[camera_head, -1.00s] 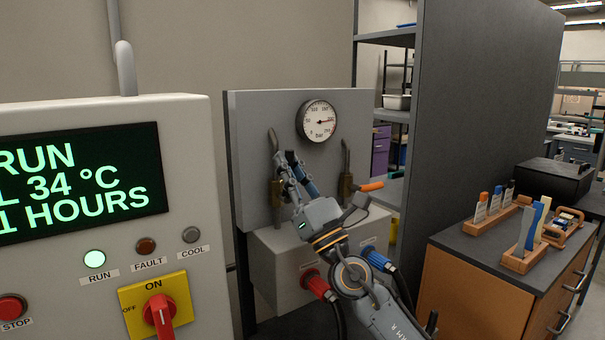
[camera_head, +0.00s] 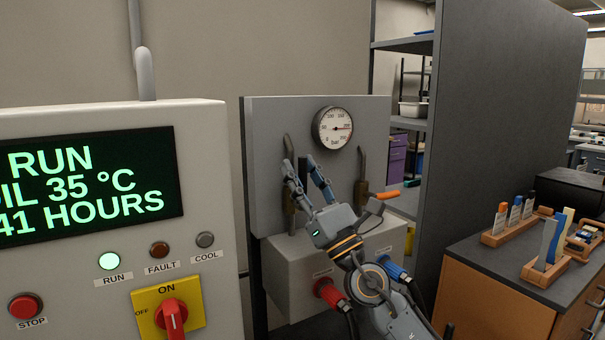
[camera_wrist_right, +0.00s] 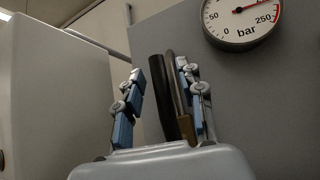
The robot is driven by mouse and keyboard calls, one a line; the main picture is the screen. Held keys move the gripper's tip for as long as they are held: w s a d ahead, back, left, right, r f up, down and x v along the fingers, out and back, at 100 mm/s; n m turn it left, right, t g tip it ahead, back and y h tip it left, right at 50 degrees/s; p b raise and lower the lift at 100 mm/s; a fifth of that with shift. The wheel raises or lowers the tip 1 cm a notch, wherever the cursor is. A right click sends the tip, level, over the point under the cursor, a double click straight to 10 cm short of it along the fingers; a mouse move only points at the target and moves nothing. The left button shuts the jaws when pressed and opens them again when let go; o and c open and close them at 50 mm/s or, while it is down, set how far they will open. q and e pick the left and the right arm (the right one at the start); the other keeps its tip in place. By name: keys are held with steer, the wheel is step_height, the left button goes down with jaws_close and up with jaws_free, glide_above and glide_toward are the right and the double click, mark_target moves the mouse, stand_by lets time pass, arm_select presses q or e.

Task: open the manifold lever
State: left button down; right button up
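The manifold is a grey panel (camera_head: 262,150) above a pale box (camera_head: 290,275), with two brass valve bodies and upright metal pipes. A black upright handle (camera_wrist_right: 165,97) stands by the left valve (camera_head: 289,213); it looks like a lever grip. The right valve (camera_head: 361,195) has an orange-tipped handle (camera_head: 386,195) near it, pointing right. My right gripper (camera_head: 303,166) is open in front of the left valve. In the right wrist view the black handle shows between its spread fingers (camera_wrist_right: 160,92), with a gap on the left; contact on the right cannot be told. My left gripper is out of view.
A round pressure gauge (camera_head: 332,128) is on the panel. Red (camera_head: 328,290) and blue (camera_head: 394,268) hose couplings are below. A control cabinet (camera_head: 100,240) stands at left. At right are a dark partition (camera_head: 500,110) and a bench (camera_head: 490,275) with racks.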

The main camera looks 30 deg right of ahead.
steer(key=shift+f, duration=0.1)
steer(key=shift+s+d+f, duration=0.15)
steer(key=shift+s+f, duration=0.25)
steer(key=shift+f, duration=0.05)
steer(key=v, duration=1)
steer(key=shift+s+f, duration=0.2)
steer(key=shift+s, duration=0.1)
